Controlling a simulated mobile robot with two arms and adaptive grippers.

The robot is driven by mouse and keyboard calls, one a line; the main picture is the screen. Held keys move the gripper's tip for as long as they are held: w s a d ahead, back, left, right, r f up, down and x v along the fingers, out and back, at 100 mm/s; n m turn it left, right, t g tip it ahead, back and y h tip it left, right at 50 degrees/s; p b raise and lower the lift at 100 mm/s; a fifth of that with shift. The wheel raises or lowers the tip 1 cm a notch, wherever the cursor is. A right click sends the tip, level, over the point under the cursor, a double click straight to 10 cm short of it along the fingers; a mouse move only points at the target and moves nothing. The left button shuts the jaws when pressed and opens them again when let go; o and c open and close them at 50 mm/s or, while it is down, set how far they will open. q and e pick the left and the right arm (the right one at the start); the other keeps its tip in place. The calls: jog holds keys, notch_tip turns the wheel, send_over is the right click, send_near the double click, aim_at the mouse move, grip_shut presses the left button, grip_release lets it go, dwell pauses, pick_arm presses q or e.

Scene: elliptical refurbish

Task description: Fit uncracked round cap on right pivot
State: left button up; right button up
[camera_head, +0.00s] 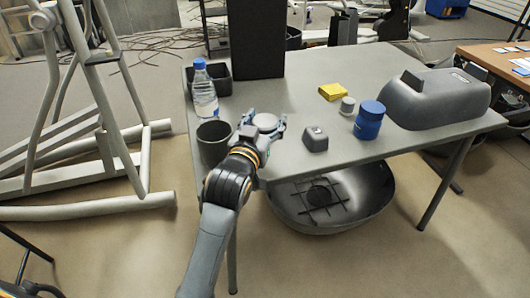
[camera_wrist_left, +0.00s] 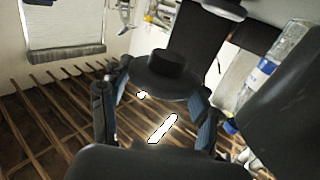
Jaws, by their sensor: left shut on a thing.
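My left gripper (camera_head: 263,126) is shut on a round grey cap (camera_head: 266,121) above the front left part of the table. In the left wrist view the cap (camera_wrist_left: 166,72) shows as a dark disc with a raised round hub, between the two fingers of the gripper (camera_wrist_left: 160,100). I cannot see any crack on it from here. The grey elliptical frame (camera_head: 104,130) stands on the floor left of the table, apart from the gripper. A round joint (camera_head: 41,20) shows at its upper left; I cannot tell which joint is the right pivot. My right gripper is not in view.
The table (camera_head: 290,92) holds a water bottle (camera_head: 203,92), a dark cup (camera_head: 214,142) beside my gripper, a yellow block (camera_head: 332,91), a blue jar (camera_head: 369,121), a small grey box (camera_head: 315,139) and a grey housing (camera_head: 435,100). Floor shows between table and frame.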

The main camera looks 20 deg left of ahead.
pick_arm(q)
notch_tip(320, 180, down, 4)
jog(key=shift+f+b, duration=0.15)
jog(key=shift+b, duration=0.4)
notch_tip(320, 180, down, 3)
jog(key=shift+r, duration=0.1)
jog(key=shift+f, duration=0.55)
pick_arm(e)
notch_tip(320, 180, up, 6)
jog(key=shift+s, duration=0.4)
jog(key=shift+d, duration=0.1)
pick_arm(q)
jog(key=o, duration=1.6)
jog(key=shift+f, duration=0.1)
jog(key=shift+c, duration=0.2)
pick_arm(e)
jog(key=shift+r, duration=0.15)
